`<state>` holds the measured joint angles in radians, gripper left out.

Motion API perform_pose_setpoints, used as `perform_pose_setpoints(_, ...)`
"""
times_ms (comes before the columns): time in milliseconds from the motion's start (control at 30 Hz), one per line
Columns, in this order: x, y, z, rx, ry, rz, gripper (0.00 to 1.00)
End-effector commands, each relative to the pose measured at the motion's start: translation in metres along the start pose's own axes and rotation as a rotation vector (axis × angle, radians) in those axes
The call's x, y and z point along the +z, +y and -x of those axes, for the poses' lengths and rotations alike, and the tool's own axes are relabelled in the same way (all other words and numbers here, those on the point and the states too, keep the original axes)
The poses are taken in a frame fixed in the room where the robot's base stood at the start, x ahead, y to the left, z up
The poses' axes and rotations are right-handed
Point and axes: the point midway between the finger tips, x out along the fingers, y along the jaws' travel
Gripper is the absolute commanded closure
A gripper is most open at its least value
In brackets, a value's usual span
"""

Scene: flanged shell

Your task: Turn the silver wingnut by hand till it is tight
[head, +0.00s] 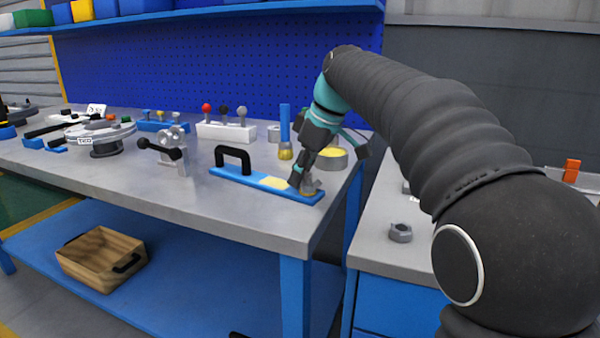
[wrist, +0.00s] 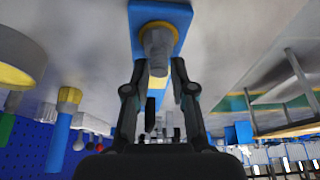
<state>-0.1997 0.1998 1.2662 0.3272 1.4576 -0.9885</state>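A silver-grey piece, which looks like the wingnut (wrist: 157,42), stands on a yellow ring at the end of a blue plate in the wrist view. In the head view the wingnut (head: 310,186) is at the right end of the blue plate (head: 230,176), partly hidden by my gripper (head: 300,180). The plate lies near the bench's right front corner and carries a black handle and a pale yellow patch. In the wrist view my gripper (wrist: 158,64) has its fingers apart, one on each side of the piece's near end. Contact cannot be made out; its wings are not clear.
Behind the plate stand a blue-handled brush (head: 285,135) and a round yellow-topped tin (head: 333,156). A grey clamp-like fixture (head: 172,150) with a black lever is left of the plate. A grey nut-like part (head: 400,232) lies on the right bench. The bench front is clear.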

Motion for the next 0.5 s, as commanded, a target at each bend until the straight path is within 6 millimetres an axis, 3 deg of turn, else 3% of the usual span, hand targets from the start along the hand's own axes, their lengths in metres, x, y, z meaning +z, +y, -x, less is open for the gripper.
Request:
perform_pose_setpoints(333, 0.0, 0.0, 0.002, 0.001, 0.001, 0.001, 0.68)
perform_pose_setpoints(500, 0.0, 0.001, 0.019, 0.003, 0.002, 0.0, 0.68)
